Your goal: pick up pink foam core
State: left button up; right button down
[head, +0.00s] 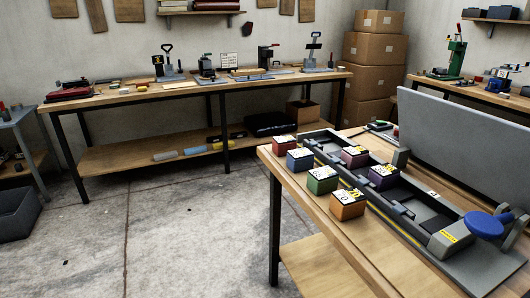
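No plainly pink foam core stands out. The closest in colour is a small dull pink-mauve block (353,161) with a pale labelled top, at the inner side of a long dark grey fixture on the near right table. A purple block (382,183) is beside it. Red (284,153), blue (300,165), green (322,186) and orange (347,211) blocks stand in a row along the table's left side. I cannot tell which of these, if any, is foam. Neither of my grippers is in view.
The near table (316,215) has its left edge toward open concrete floor (170,235). A grey upright panel (455,140) and a blue-knobbed handle (483,224) stand on its right. A long workbench (215,83) with tools and a lower shelf runs along the back wall.

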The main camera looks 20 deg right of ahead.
aim_at(356, 157)
jog(key=u, duration=0.45)
jog(key=i, duration=2.2)
jog(key=z, duration=3.3)
